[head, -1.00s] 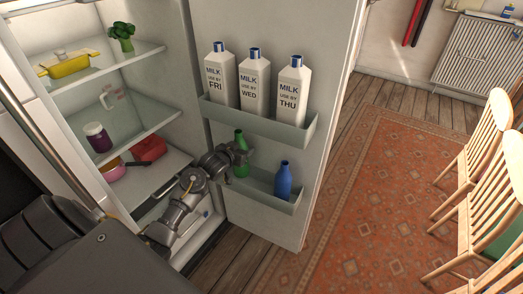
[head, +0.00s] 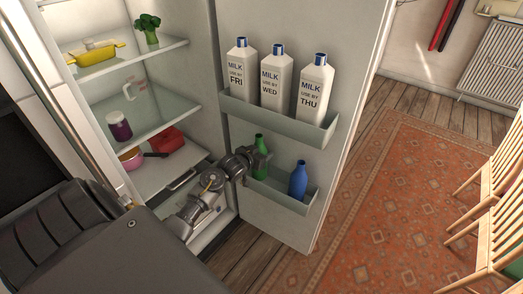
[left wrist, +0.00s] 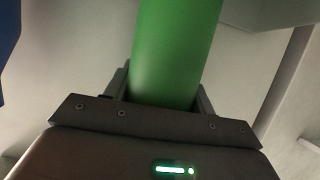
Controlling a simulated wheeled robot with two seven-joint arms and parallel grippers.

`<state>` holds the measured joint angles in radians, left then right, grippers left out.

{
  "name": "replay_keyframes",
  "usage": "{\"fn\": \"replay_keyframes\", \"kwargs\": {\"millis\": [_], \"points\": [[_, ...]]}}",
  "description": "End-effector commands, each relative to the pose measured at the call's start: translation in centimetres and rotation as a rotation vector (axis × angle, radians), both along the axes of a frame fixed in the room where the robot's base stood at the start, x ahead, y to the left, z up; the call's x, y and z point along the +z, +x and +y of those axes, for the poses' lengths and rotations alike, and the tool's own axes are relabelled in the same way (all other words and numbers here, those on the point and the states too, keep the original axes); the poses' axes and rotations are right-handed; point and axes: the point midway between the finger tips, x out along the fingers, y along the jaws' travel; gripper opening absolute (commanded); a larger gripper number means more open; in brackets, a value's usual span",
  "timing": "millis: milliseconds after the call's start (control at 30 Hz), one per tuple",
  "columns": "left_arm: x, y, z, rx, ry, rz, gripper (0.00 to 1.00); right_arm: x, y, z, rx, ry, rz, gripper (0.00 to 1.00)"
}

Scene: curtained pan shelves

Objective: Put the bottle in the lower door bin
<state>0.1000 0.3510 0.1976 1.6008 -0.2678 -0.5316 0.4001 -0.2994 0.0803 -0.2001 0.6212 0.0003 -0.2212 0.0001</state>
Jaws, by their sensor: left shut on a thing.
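The green bottle (head: 260,143) stands about upright at the left end of the lower door bin (head: 279,196). My left gripper (head: 259,159) is shut on it, reaching in from the left. In the left wrist view the green bottle (left wrist: 176,50) fills the space between the fingers (left wrist: 160,88). The arm hides part of the bottle's lower body, and I cannot tell whether its base touches the bin floor. A blue bottle (head: 298,181) stands in the same bin to the right. My right gripper is not in view.
The upper door bin (head: 285,118) holds three milk cartons (head: 277,78) above the lower bin. Fridge shelves at the left hold a yellow pot (head: 95,53), a purple-filled jar (head: 119,125) and a red box (head: 165,139). Chairs (head: 490,200) stand at the right.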

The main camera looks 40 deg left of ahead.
Motion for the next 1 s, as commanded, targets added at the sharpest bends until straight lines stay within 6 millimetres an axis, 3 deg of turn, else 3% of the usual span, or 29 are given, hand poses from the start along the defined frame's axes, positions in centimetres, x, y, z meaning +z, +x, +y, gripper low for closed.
{"fn": "replay_keyframes", "kwargs": {"millis": [200, 400, 1000], "points": [[-2.4, 0.0, 0.0, 0.0, -0.001, -0.003, 0.18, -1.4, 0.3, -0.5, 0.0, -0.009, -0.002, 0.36], [-3.3, 0.1, 0.0, -0.001, -0.001, -0.004, 0.18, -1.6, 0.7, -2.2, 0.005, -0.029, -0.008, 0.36], [-3.6, 0.1, 0.0, 0.0, 0.0, -0.004, 0.18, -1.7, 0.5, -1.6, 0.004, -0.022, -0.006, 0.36]]}}
